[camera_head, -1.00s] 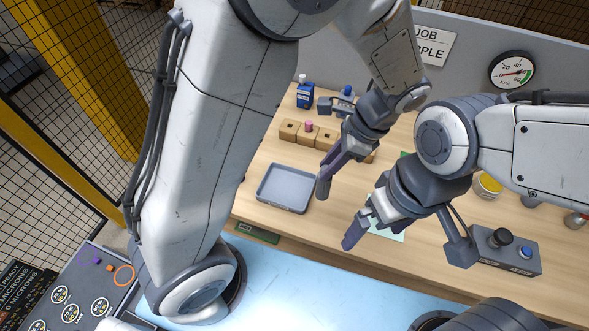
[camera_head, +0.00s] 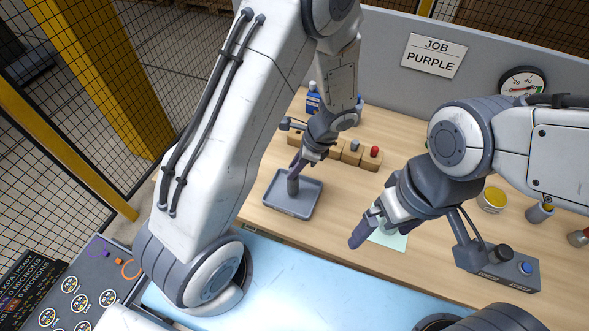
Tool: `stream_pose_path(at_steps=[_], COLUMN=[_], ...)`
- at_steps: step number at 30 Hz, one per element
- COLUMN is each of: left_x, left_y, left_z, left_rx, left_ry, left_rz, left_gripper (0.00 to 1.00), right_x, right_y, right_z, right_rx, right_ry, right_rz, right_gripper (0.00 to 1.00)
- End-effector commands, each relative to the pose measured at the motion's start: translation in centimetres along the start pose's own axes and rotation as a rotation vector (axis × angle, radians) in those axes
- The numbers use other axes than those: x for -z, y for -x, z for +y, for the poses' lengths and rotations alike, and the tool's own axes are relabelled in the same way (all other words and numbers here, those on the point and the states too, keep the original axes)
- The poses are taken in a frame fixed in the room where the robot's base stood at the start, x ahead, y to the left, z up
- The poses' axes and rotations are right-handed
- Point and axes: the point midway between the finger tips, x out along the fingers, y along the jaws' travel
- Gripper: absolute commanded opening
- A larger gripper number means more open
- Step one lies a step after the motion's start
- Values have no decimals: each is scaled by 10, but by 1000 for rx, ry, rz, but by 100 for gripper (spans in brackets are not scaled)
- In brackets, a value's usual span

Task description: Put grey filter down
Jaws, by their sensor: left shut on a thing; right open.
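My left gripper (camera_head: 298,164) is shut on the grey filter (camera_head: 293,187), a small dark grey cylinder pointing down. The filter is over the grey tray (camera_head: 309,199), with its lower end at the tray floor in the picture. I cannot tell for sure whether it touches the floor. My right gripper (camera_head: 366,229) is open and empty, above the front part of the table near a pale green sheet (camera_head: 395,241).
A row of wooden blocks (camera_head: 351,153) with coloured pieces stands behind the tray. A blue bottle (camera_head: 312,99) is at the back. A yellow-topped tin (camera_head: 492,200) and a control box (camera_head: 510,271) with a blue button stand at the right.

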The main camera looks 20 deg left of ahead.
Motion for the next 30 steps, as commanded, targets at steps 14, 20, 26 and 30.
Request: stream_pose_path(at_steps=[14, 20, 26, 30], left_x=[9, 9, 9, 8], left_y=[-19, -20, -20, -17], left_z=[0, 0, 0, 0], left_rx=[1, 1, 1, 1], left_ry=[0, 0, 0, 0], left_rz=[0, 0, 0, 0], left_gripper=[0, 57, 57, 57], right_x=[0, 0, 0, 0], right_y=[2, 1, 1, 5], right_z=[0, 0, 0, 0], right_rx=[0, 0, 0, 0], right_ry=[1, 0, 0, 0], right_rz=[0, 0, 0, 0], right_gripper=[100, 100, 100, 100])
